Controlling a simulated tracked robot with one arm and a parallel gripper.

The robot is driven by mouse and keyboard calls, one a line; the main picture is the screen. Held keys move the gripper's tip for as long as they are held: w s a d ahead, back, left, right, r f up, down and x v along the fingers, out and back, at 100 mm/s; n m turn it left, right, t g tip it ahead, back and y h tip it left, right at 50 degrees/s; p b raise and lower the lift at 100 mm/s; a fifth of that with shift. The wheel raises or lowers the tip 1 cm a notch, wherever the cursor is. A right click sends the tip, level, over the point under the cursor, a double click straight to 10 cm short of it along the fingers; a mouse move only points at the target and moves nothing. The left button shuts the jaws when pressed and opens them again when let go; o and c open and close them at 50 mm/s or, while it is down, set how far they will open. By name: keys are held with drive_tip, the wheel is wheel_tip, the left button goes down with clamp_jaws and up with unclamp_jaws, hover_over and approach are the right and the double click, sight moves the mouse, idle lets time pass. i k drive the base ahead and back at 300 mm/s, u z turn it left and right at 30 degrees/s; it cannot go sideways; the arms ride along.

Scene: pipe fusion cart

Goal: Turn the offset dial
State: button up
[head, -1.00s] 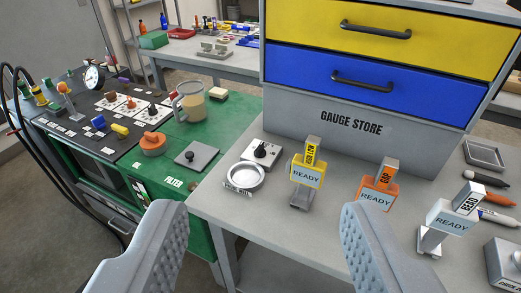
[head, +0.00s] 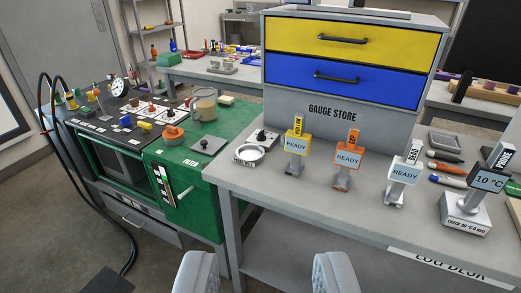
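My gripper (head: 266,275) is at the bottom edge of the head view, its two grey fingers apart with nothing between them. No dial carries a label I can read as offset. A grey plate with a black knob (head: 262,136) is on the grey desk, behind a round dish or lens (head: 248,155). Several small knobs on white plates (head: 152,108) are on the dark panel of the green cart (head: 190,160). An orange knob (head: 173,135) is at that panel's front right. All these are well beyond my gripper.
A grey unit reading 10 °C (head: 468,212) is at right. The gauge store drawers (head: 350,75) rise behind. Black hoses (head: 62,125) loop at left. The floor in front is partly clear.

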sight(262, 138)
drive_tip(key=z, duration=0.1)
drive_tip(key=k, duration=0.4)
drive_tip(key=u, duration=0.45)
drive_tip(key=i, duration=1.9)
drive_tip(key=z, duration=0.6)
